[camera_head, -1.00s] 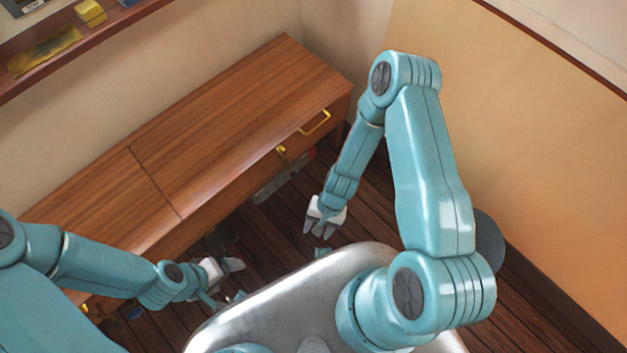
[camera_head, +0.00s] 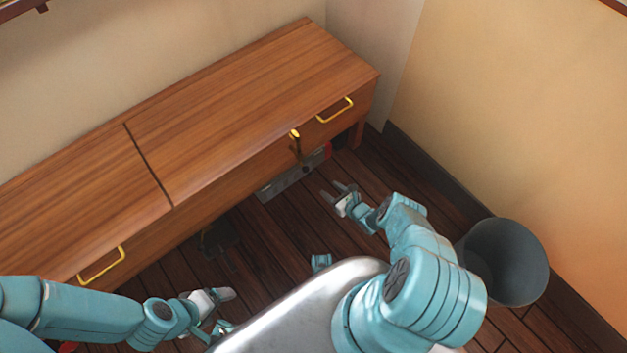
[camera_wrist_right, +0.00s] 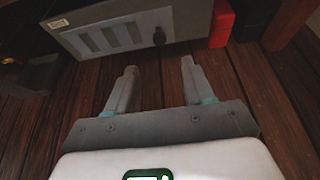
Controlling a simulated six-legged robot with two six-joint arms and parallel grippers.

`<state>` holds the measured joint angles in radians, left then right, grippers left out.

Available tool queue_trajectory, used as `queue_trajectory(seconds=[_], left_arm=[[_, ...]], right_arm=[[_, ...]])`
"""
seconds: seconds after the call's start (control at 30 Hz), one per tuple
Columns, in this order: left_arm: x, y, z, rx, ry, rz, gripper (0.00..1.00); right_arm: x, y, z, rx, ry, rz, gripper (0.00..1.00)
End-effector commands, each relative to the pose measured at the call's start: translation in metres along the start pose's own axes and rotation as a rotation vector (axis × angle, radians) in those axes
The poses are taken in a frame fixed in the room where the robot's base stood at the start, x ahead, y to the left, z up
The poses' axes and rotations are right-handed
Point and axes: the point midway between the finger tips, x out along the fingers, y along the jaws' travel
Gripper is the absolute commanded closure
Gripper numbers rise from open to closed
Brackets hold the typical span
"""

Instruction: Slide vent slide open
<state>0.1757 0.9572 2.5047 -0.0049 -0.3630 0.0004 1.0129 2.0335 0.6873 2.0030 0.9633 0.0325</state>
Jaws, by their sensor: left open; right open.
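In the head view the vent (camera_head: 290,184) sits under the wooden cabinet's front edge. My right gripper (camera_head: 337,189) is open and empty, in front of the vent and apart from it. In the right wrist view its fingers (camera_wrist_right: 159,70) point towards the vent, with the knob beyond the gap between them. My left gripper (camera_head: 226,309) is open and empty near the cabinet's left part.
The wooden cabinet (camera_head: 245,105) with yellow handles overhangs the vent. A red object (camera_wrist_right: 222,22) stands right beside the vent. A grey bin (camera_head: 507,262) stands at the right by the wall. A dark item (camera_head: 220,240) lies under the cabinet. The floor before the vent is clear.

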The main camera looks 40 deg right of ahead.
Motion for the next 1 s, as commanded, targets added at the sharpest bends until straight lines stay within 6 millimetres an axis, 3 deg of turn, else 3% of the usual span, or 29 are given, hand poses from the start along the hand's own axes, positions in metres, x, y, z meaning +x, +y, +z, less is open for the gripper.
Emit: queue_trajectory(seconds=[0.03, 0.2, 0.4, 0.6, 0.9, 0.93, 1.0], left_arm=[[0.016, -0.006, 0.000, 0.000, 0.000, 0.000, 0.17], [0.043, -0.015, -0.001, 0.000, 0.000, 0.000, 0.17], [0.069, -0.025, -0.002, -0.002, 0.001, 0.000, 0.17], [0.076, -0.031, -0.006, -0.013, 0.012, -0.001, 0.17], [0.075, -0.031, -0.007, -0.015, 0.014, -0.002, 0.17], [0.075, -0.031, -0.007, -0.015, 0.014, -0.002, 0.17], [0.075, -0.031, -0.007, -0.014, 0.014, -0.002, 0.17]], right_arm=[[0.017, 0.002, -0.007, -0.004, -0.003, 0.004, 0.48], [0.059, 0.002, -0.008, -0.005, -0.002, 0.005, 0.48], [0.097, 0.003, -0.006, -0.003, -0.001, 0.006, 0.48], [0.113, 0.004, -0.002, -0.001, 0.000, 0.007, 0.48], [0.114, 0.004, 0.001, -0.001, 0.001, 0.007, 0.48], [0.114, 0.004, 0.001, -0.001, 0.001, 0.007, 0.51], [0.114, 0.004, 0.001, -0.001, 0.001, 0.007, 0.74]])
